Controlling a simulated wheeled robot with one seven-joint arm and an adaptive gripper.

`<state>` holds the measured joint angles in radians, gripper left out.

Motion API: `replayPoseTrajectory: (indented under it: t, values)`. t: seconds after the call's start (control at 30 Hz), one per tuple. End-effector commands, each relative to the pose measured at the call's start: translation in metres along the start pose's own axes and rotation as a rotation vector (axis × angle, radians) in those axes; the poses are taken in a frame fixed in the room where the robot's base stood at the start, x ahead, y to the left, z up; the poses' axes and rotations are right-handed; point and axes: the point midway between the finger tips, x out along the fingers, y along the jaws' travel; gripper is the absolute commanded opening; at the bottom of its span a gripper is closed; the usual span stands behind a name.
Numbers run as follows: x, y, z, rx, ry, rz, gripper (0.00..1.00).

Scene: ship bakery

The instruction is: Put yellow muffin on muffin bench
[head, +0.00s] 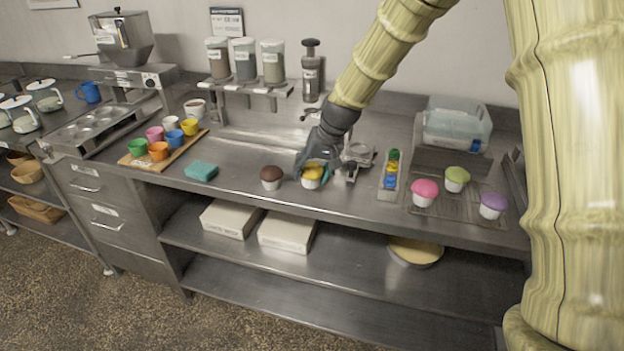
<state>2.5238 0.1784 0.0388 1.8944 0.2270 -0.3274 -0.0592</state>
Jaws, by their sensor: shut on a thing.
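The yellow muffin (312,171), with a yellow top and a pale cup, is at the front part of the steel counter, just right of the brown muffin (271,177). My gripper (313,176) comes down from above and behind and is shut on the yellow muffin. I cannot tell whether its cup touches the counter. On the right, a wire rack (462,211) on the counter bears a pink muffin (425,192), a green muffin (457,178) and a purple muffin (493,205). This rack may be the muffin bench.
A narrow tray of small coloured items (390,175) lies between my gripper and the rack. A metal device (357,160) stands close right of the gripper. A teal sponge (201,171) and a board of coloured cups (140,163) are left. A clear bin (456,125) stands behind the rack.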

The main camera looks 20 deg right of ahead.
Motion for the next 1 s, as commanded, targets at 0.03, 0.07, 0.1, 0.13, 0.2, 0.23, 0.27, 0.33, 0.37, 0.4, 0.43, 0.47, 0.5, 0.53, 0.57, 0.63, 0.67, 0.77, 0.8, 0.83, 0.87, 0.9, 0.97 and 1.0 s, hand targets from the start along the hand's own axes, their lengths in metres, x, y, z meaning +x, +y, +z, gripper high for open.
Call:
replayPoseTrajectory:
  t: [0.03, 0.07, 0.1, 0.13, 0.2, 0.23, 0.27, 0.33, 0.37, 0.4, 0.43, 0.47, 0.5, 0.53, 0.57, 0.63, 0.67, 0.77, 0.8, 0.83, 0.87, 0.9, 0.97, 1.0]
  values:
    - [0.001, 0.0, -0.005, 0.0, 0.001, 0.0, 0.46]
    - [0.004, 0.001, -0.004, 0.0, -0.001, 0.0, 0.46]
    - [0.008, 0.002, -0.002, 0.001, -0.003, 0.0, 0.46]
    - [0.012, 0.003, -0.001, 0.001, -0.004, 0.0, 0.46]
    - [0.019, 0.006, 0.002, 0.001, -0.003, 0.0, 0.46]
    - [0.023, 0.007, 0.003, 0.002, -0.003, 0.0, 0.46]
    - [0.026, 0.007, 0.004, 0.002, -0.003, -0.001, 0.46]
    - [0.031, 0.009, 0.005, 0.001, -0.001, -0.001, 0.46]
    - [0.033, 0.009, 0.005, 0.001, 0.0, -0.001, 0.46]
    - [0.034, 0.009, 0.005, 0.0, 0.0, -0.001, 0.46]
    - [0.034, 0.009, 0.005, 0.0, 0.0, -0.001, 0.46]
    - [0.034, 0.009, 0.005, 0.0, 0.0, -0.001, 0.46]
    - [0.034, 0.009, 0.005, 0.0, 0.0, -0.001, 0.46]
    - [0.034, 0.009, 0.005, 0.0, 0.0, 0.0, 0.46]
    - [0.034, 0.009, 0.005, 0.0, 0.0, 0.0, 0.46]
    - [0.034, 0.01, 0.005, 0.0, 0.0, 0.0, 0.46]
    - [0.035, 0.01, 0.006, 0.0, 0.0, 0.0, 0.46]
    - [0.037, 0.011, 0.006, 0.0, -0.001, 0.0, 0.46]
    - [0.036, 0.01, 0.006, 0.0, 0.0, 0.0, 0.66]
    - [0.036, 0.01, 0.006, 0.0, 0.0, 0.0, 0.72]
    - [0.036, 0.01, 0.006, 0.0, 0.0, 0.0, 0.77]
    - [0.036, 0.01, 0.006, 0.0, 0.0, 0.0, 0.81]
    - [0.036, 0.01, 0.006, 0.0, 0.0, 0.0, 0.81]
    - [0.036, 0.01, 0.006, 0.0, 0.0, 0.0, 0.81]
